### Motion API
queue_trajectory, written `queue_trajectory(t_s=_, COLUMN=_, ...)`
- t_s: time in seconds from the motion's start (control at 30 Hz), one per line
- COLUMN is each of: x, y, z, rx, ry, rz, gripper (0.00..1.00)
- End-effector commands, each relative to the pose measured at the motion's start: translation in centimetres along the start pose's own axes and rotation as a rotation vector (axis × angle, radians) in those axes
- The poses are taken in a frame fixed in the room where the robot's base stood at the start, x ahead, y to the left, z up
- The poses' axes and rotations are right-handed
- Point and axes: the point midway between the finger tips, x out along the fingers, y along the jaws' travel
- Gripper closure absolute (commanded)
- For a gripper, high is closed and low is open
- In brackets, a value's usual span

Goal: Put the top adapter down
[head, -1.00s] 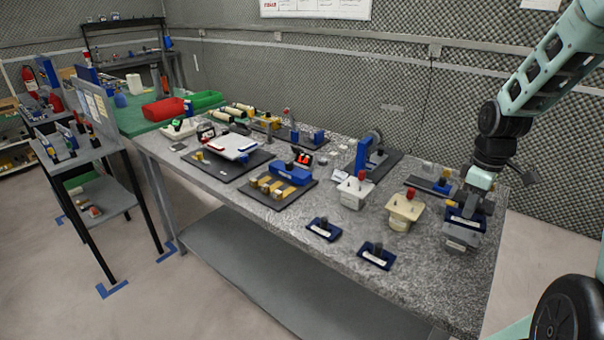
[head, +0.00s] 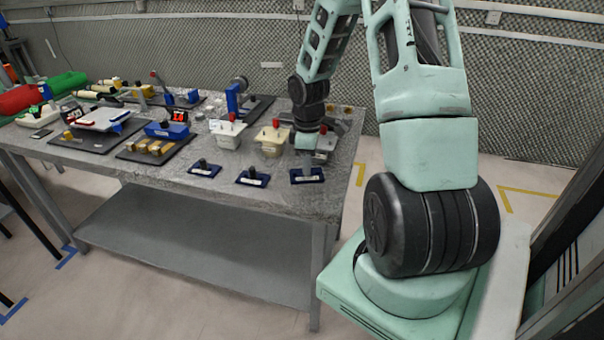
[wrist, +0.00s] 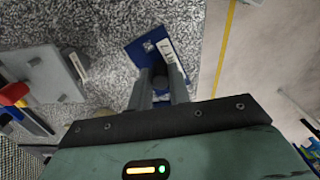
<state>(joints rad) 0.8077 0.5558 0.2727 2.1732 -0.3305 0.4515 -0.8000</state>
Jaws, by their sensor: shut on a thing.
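The top adapter is a dark blue rectangular plate with a pale label (head: 297,178), at the front right of the grey speckled table (head: 225,190). It also shows in the wrist view (wrist: 182,58), beyond my fingertips. My gripper (head: 308,166) points down and is shut on the adapter's upright grip, which the fingers mostly hide. In the wrist view my gripper (wrist: 160,85) has its two fingers on either side of a dark knob. The plate is at or just above the tabletop; I cannot tell whether it touches.
Two similar blue plates with black knobs, a middle one (head: 252,178) and a left one (head: 204,169), lie in line to its left. A grey block (head: 326,145) stands just behind my gripper, with a cream box (head: 272,141) beside it. The table's edges are close in front and right.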

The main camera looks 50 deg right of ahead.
Motion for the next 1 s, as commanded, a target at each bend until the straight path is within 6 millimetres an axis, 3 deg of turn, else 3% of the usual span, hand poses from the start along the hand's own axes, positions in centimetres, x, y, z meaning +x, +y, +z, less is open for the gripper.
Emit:
queue_trajectory(t_s=0.4, x=4.4, y=0.0, z=0.0, rx=-0.001, ry=-0.001, rz=-0.001, gripper=1.00)
queue_trajectory(t_s=0.8, x=5.0, y=0.0, z=0.0, rx=0.000, ry=0.000, rz=0.001, gripper=1.00)
queue_trajectory(t_s=0.83, x=4.9, y=0.0, z=0.0, rx=0.001, ry=0.000, rz=0.001, gripper=0.73)
queue_trajectory(t_s=0.87, x=4.9, y=0.0, z=0.0, rx=0.001, ry=0.000, rz=0.001, gripper=0.64)
queue_trajectory(t_s=0.9, x=4.9, y=0.0, z=0.0, rx=0.000, ry=0.000, rz=0.001, gripper=0.59)
queue_trajectory(t_s=1.0, x=4.9, y=0.0, z=0.0, rx=0.000, ry=0.000, rz=0.001, gripper=0.59)
